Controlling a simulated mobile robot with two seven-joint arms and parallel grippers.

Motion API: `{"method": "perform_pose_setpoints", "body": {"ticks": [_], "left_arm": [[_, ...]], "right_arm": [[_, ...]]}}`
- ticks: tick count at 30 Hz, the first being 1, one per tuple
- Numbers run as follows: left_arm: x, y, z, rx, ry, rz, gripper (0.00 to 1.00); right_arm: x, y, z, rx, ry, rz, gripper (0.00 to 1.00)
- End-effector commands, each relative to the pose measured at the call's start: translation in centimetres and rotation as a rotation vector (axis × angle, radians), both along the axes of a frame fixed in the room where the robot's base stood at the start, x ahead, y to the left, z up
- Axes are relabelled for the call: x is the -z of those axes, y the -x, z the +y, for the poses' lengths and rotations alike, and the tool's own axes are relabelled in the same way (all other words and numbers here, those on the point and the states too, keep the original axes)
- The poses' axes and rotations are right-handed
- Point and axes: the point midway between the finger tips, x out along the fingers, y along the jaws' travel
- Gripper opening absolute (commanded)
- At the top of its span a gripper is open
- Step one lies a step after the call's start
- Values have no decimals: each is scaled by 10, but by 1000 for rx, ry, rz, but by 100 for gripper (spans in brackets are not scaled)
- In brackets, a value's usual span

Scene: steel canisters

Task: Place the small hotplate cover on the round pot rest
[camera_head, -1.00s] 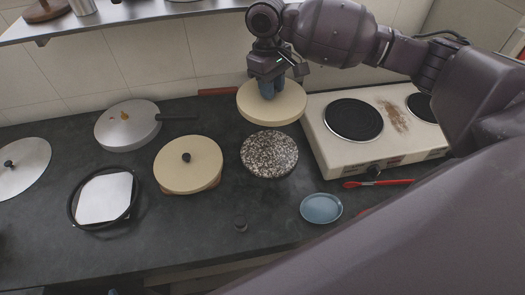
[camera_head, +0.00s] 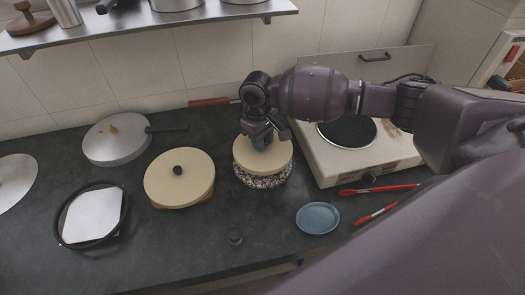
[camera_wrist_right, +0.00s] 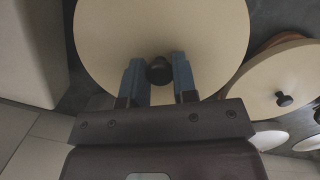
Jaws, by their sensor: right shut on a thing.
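The small hotplate cover, a cream disc (camera_head: 262,164) with a dark knob, is in my right gripper (camera_head: 262,143). In the right wrist view the two blue fingers (camera_wrist_right: 159,72) stand on either side of the knob, shut on it. The cover (camera_wrist_right: 160,25) looks level. It is over the speckled round pot rest (camera_head: 262,182), whose front edge shows below it. I cannot tell whether the cover touches the rest. The rest's top is hidden by the cover. My left gripper is not in view.
Another cream cover (camera_head: 179,188) sits on a wooden piece to the left. A hotplate (camera_head: 340,170) stands to the right. A blue dish (camera_head: 318,218), red-handled tools (camera_head: 378,189), a steel lid (camera_head: 114,145) and a black-rimmed pan (camera_head: 62,232) are around. A shelf (camera_head: 150,22) hangs above.

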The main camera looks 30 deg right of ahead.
Motion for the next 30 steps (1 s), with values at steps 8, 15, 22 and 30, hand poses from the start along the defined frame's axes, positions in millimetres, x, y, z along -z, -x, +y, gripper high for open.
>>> {"method": "perform_pose_setpoints", "body": {"ticks": [8, 15, 22, 30], "left_arm": [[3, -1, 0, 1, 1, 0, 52], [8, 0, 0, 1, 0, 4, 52], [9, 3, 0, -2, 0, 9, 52], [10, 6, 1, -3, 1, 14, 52]], "right_arm": [[23, 0, 0, 0, 2, 2, 0], [46, 0, 0, -1, 1, 0, 0], [45, 0, 0, -1, 1, 0, 0], [47, 0, 0, 0, 1, 0, 49]]}}
